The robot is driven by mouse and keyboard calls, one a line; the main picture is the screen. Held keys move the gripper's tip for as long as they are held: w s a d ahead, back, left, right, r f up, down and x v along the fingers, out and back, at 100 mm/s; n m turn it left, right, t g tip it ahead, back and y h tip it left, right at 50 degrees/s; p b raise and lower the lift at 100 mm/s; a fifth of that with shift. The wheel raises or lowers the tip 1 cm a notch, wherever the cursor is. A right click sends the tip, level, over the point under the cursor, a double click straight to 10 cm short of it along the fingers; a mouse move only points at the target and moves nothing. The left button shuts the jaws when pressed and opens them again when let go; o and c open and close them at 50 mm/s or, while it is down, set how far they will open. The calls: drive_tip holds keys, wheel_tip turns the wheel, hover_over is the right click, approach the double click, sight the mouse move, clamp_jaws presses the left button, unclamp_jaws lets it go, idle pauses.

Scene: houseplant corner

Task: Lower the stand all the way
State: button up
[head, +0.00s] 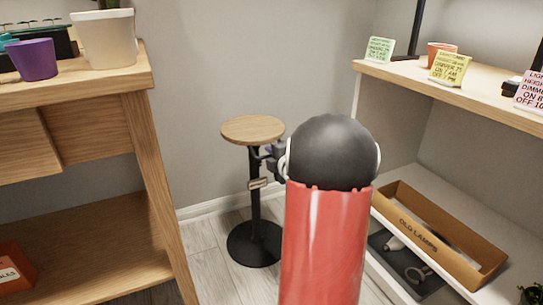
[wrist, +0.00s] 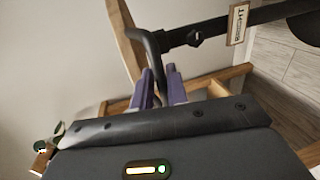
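The stand has a round wooden top (head: 253,129), a black column (head: 255,210) and a round black base (head: 254,243) on the floor. A small tag (head: 258,184) hangs on the column; in the wrist view the tag (wrist: 238,24) reads like "HEIGHT". A bent black handle (wrist: 155,42) comes off the stand below its top. My gripper (wrist: 160,80) has its purple fingers on either side of this handle, with little or no gap, and looks shut on it. In the head view my gripper (head: 272,152) is partly hidden behind my arm, beside the column below the top.
A wooden bench (head: 145,75) with pots stands at the left. A shelf unit (head: 400,70) with note cards stands at the right, with an "OLD LAMPS" box (head: 424,234) low down. The wall is close behind the stand. Some floor (head: 215,272) is free before it.

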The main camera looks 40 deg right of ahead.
drive_tip(key=v, duration=0.7)
drive_tip(key=shift+s+p, duration=0.3)
drive_tip(key=shift+s, duration=0.05)
drive_tip(key=shift+a+r, duration=0.1)
drive_tip(key=s+a+r+m+g+h+p, duration=0.1)
drive_tip(key=s+a+r+m+g+p, duration=0.15)
drive_tip(key=a+r+m, duration=0.35)
drive_tip(key=s+a+r+m+g+h+p, duration=0.1)
drive_tip(key=a+r+m+g+p, duration=0.15)
drive_tip(key=a+r+p, duration=0.4)
drive_tip(key=s+a+f+m+g+y+p, duration=0.1)
drive_tip(key=s+a+m+g+y, duration=0.3)
drive_tip(key=s+a, duration=1.3)
drive_tip(key=a+m+y+p, duration=0.1)
drive_tip(key=a+m, duration=0.2)
drive_tip(key=shift+g+y, duration=0.3)
